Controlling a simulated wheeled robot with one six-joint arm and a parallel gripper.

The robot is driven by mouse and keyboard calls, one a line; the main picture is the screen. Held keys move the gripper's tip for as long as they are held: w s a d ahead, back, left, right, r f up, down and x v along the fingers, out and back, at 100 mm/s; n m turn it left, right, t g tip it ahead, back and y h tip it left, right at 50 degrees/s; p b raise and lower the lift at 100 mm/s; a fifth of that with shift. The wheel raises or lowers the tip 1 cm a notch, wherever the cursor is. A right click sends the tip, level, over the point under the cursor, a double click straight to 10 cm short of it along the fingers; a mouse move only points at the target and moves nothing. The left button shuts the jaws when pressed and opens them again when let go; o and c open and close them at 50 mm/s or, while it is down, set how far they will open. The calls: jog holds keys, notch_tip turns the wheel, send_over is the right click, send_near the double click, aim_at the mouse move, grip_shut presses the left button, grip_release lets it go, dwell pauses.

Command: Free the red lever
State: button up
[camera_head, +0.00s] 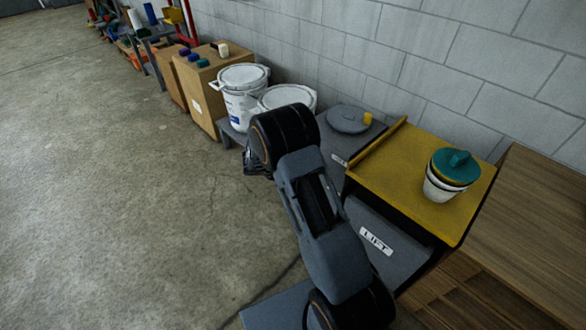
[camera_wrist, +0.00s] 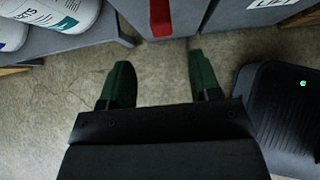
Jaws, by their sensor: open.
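In the wrist view a red upright bar (camera_wrist: 160,18), which looks like the red lever, shows at the top edge against a grey front; its upper part is cut off. My gripper (camera_wrist: 162,80) is open and empty, its two dark green fingers apart over the floor. The bar lies beyond the fingertips, roughly in line with the gap, not touched. In the head view my gripper (camera_head: 252,165) is mostly hidden behind my wrist, and the bar cannot be seen.
A grey cabinet with a "LIFT" label (camera_head: 376,241) has a yellow top (camera_head: 385,165) bearing a white pot with a teal lid (camera_head: 455,170). A lower grey unit (camera_head: 365,138) carries a round grey lid (camera_head: 348,118). White buckets (camera_head: 240,95) stand beyond. The floor at left is clear.

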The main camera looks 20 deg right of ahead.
jog(key=shift+v, duration=0.9)
jog(key=s+a+r+m+g+y+p, duration=0.35)
jog(key=s+r+m, duration=0.35)
jog(key=s+m, duration=0.5)
jog(key=s+a+r+m+t+y+p, duration=0.1)
jog(key=s+r+m+p, duration=0.2)
jog(key=r, duration=0.7)
jog(key=s+a+r+m+t+y+p, duration=0.1)
jog(key=s+r+p, duration=0.4)
jog(key=r, duration=0.5)
jog(key=s+a+r+m+t+y+p, duration=0.2)
jog(key=s+r+m+p, duration=0.3)
jog(key=r, duration=0.5)
jog(key=shift+a+m+y, duration=0.4)
jog(key=shift+a+y, duration=0.1)
jog(key=shift+y, duration=0.15)
jog(key=shift+s, duration=0.1)
